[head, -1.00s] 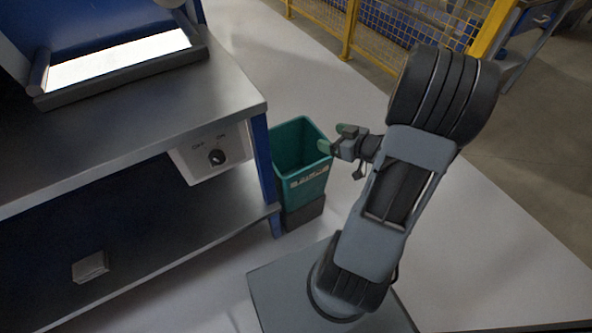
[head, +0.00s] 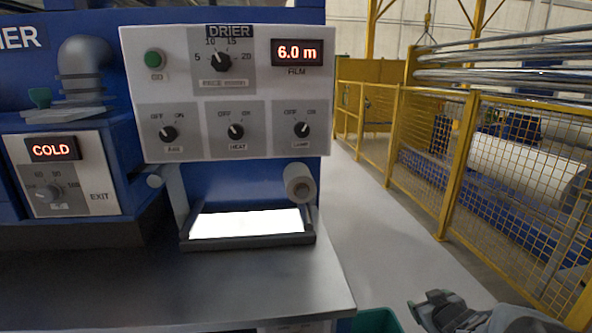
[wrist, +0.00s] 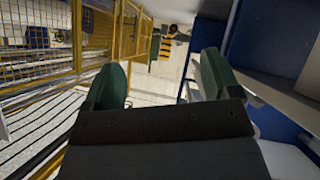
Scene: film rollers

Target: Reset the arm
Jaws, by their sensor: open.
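My gripper (head: 428,304) shows at the bottom right of the head view, beside the drier bench and near the teal bin. In the wrist view my gripper (wrist: 160,82) has its two green fingers wide apart, with nothing between them. Past the fingers are pale floor and the yellow fence.
The drier panel (head: 228,92) reads 6.0 m, and the exit box (head: 65,178) reads COLD. A lit white panel (head: 247,223) sits at the back of the metal bench (head: 230,285). The teal bin (head: 377,321) is below its corner. A yellow mesh fence (head: 500,170) stands at right.

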